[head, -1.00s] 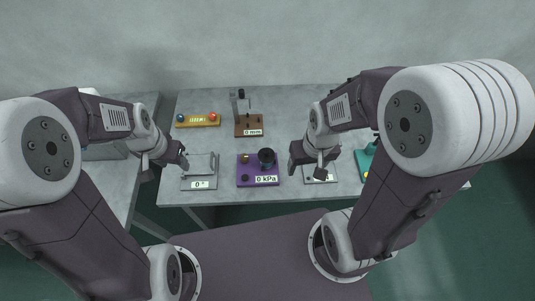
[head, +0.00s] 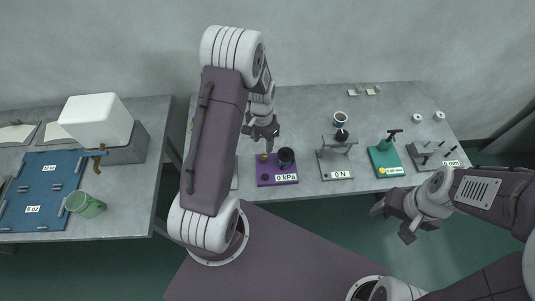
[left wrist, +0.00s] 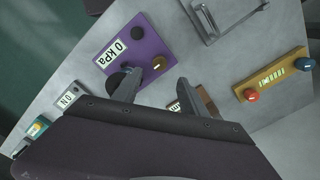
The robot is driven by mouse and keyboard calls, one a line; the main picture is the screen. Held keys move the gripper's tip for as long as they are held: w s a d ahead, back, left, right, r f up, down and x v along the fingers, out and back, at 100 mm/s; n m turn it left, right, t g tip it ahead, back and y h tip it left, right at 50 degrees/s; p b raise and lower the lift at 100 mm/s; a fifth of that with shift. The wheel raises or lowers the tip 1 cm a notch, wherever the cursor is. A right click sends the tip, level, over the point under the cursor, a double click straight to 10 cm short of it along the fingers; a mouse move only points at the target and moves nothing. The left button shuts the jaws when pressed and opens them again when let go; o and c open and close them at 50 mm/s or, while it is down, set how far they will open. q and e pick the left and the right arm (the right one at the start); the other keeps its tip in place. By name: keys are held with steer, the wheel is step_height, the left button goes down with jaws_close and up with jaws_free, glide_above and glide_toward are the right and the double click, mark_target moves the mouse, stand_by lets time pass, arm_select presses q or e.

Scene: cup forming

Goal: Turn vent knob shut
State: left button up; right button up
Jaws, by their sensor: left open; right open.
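The purple station (head: 291,178) reads "0 kPa" and carries a dark cup (head: 286,156), a brass knob (head: 264,157) and a black knob (head: 266,177). I cannot tell which knob is the vent. My left gripper (head: 264,137) is open and empty, above and just behind the station. In the left wrist view, the brass knob (left wrist: 159,63) lies just beyond the gap between the open fingers (left wrist: 158,80). The black knob (left wrist: 139,32) is farther off, and the left finger partly hides the cup. My right gripper (head: 392,222) is open and empty, off the table's front edge.
Right of the purple station stand a grey "0 N" press (head: 336,165), a teal station (head: 385,163) and a grey pegged station (head: 432,155). A yellow button panel (left wrist: 271,75) shows in the left wrist view. A second table at left holds a green mug (head: 84,204).

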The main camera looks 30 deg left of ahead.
mark_target(263, 156)
arm_select(q)
step_height(263, 156, down, 9)
steer(key=shift+p, duration=0.75)
jaws_close()
